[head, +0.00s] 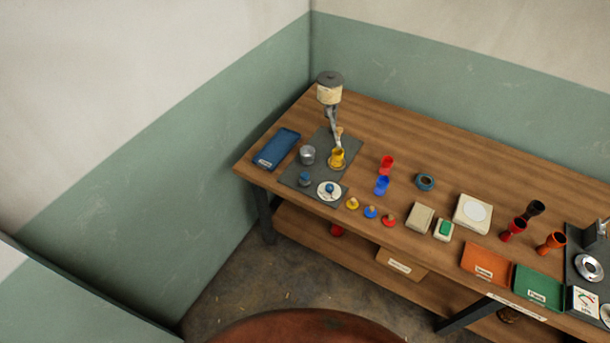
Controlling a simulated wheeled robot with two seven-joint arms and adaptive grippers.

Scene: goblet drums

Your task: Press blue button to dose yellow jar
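A yellow jar (338,158) stands on the dark grey mat (296,183) at the left part of the bench, below the arm of a dispenser (330,95) with a pale, dark-topped container. A round white dial-like plate with a blue centre (329,189) lies at the mat's front edge. A small blue knob (304,177) sits left of it. A small blue-topped piece (371,211) stands between a yellow one and a red one at the bench's front edge. I cannot tell which blue piece is the button. Neither of my grippers is in view.
A metal cup (307,154) and a blue tray (277,148) are at the left. Red and blue cups (383,184), a tape ring (425,182), goblet drums (514,229) and orange and green trays (487,263) stand rightward. A reddish-brown round surface (310,328) shows below.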

